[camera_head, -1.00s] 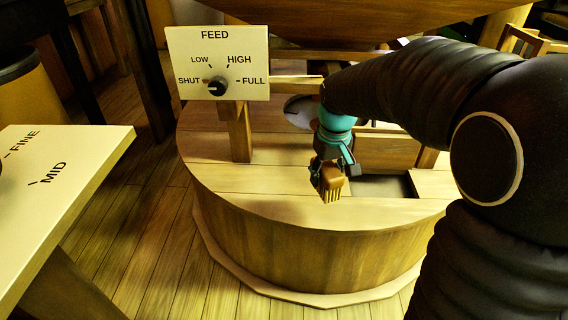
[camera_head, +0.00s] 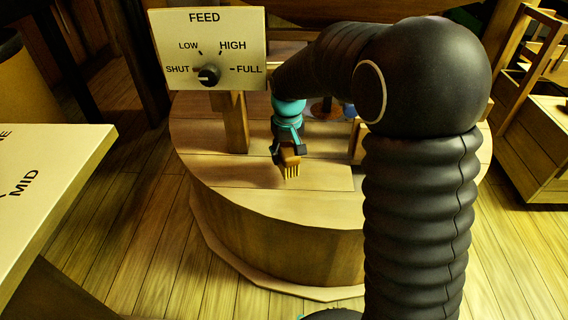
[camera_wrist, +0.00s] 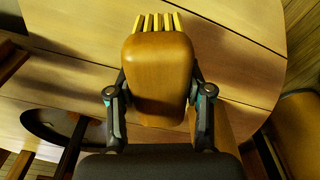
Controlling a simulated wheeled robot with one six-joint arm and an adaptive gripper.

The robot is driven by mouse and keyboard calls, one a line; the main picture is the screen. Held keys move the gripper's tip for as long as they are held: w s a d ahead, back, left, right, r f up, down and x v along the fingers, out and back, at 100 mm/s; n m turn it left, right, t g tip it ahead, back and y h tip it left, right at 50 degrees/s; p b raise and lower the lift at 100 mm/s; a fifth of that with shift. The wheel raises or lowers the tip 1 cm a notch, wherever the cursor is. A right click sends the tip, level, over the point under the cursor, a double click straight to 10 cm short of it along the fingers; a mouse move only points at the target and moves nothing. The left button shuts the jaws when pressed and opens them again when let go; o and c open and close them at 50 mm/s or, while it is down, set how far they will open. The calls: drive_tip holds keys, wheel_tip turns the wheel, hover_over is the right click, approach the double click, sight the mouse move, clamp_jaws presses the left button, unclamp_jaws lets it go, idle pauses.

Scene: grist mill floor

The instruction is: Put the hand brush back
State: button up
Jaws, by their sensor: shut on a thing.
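The hand brush (camera_head: 290,163) has a tan wooden body and pale yellow bristles. My gripper (camera_head: 289,150) is shut on it and holds it above the round wooden millstone casing (camera_head: 240,175), with the bristles pointing down in the head view. In the wrist view, the brush's wooden body (camera_wrist: 158,75) sits between the two fingers of my gripper (camera_wrist: 160,95), its bristles at the far end. I cannot tell how high the brush is above the casing top.
A pale board marked MID (camera_head: 50,190) juts in at the left. A wooden frame (camera_head: 540,120) stands at the right. The casing's front top is clear.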

sight(286, 147)
drive_tip(key=shift+w+a+f, duration=0.15)
drive_tip(key=shift+a+f, duration=0.15)
drive_tip(key=shift+f, duration=1.9)
drive_tip(key=shift+f, duration=0.15)
drive_tip(key=o, duration=1)
drive_tip(key=shift+s+d+r, duration=0.1)
drive_tip(key=shift+s+r, duration=0.1)
drive_tip(key=shift+r, duration=1.8)
drive_tip(key=shift+s+d+r, duration=0.1)
drive_tip(key=shift+s+r, duration=0.1)
drive_tip(key=shift+r, duration=1.8)
